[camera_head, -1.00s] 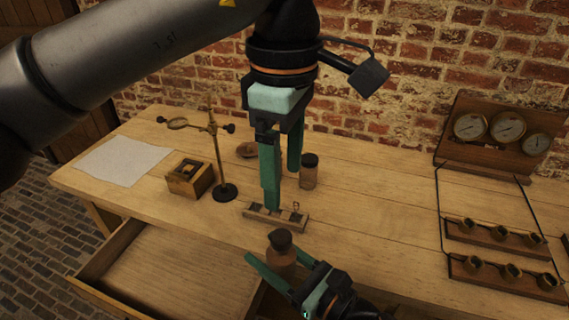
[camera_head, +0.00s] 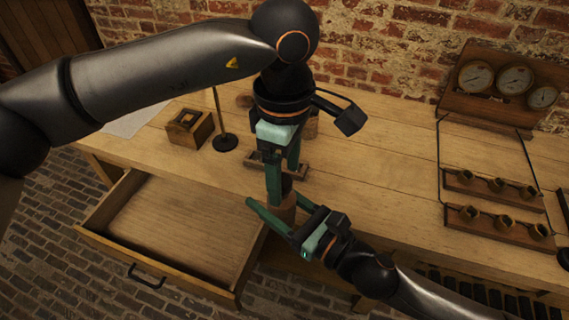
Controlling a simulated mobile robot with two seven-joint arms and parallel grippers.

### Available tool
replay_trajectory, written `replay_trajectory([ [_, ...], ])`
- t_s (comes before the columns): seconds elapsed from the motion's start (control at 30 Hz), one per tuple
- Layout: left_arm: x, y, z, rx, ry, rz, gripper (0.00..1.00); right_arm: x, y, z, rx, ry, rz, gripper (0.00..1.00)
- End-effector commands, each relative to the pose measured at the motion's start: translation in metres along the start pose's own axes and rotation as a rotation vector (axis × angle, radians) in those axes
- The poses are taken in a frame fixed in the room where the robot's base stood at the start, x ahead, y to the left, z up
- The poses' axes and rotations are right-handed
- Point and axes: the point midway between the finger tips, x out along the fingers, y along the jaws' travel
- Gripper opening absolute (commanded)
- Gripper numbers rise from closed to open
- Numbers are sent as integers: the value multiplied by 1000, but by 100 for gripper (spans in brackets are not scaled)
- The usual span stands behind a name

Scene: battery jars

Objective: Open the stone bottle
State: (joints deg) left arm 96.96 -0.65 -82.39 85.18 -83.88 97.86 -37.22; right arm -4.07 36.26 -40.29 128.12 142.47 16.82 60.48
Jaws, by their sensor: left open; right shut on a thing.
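The brown stone bottle (camera_head: 287,211) is upright in my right gripper (camera_head: 273,201), in the lower middle of the head view. The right gripper is shut on its body from the lower right. My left gripper (camera_head: 284,190) points down from above, its green fingers open over the bottle's top. The dark stopper (camera_head: 287,184) shows only in part behind and between those fingers. I cannot tell whether the fingers touch it.
An open, empty drawer (camera_head: 160,280) juts out at the front left. A wooden box (camera_head: 190,128) and a stand's round base (camera_head: 224,142) are left on the bench. A wooden rack (camera_head: 262,160) lies behind the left gripper. Gauges (camera_head: 514,80) and cup racks (camera_head: 495,228) stand at right.

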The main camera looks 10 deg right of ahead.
Motion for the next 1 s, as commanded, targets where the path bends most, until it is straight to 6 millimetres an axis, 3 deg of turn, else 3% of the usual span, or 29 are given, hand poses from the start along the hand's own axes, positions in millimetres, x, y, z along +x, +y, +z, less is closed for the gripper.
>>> replay_trajectory([
  [0.1,0,0,0,0,0,0,74,0,0,1,0,-2,0,0],
  [0.77,-1,0,0,0,0,1,0,0,0,1,-1,-2,1,0],
  [1.0,-1,0,0,0,0,1,0,0,0,1,0,-2,1,0],
])
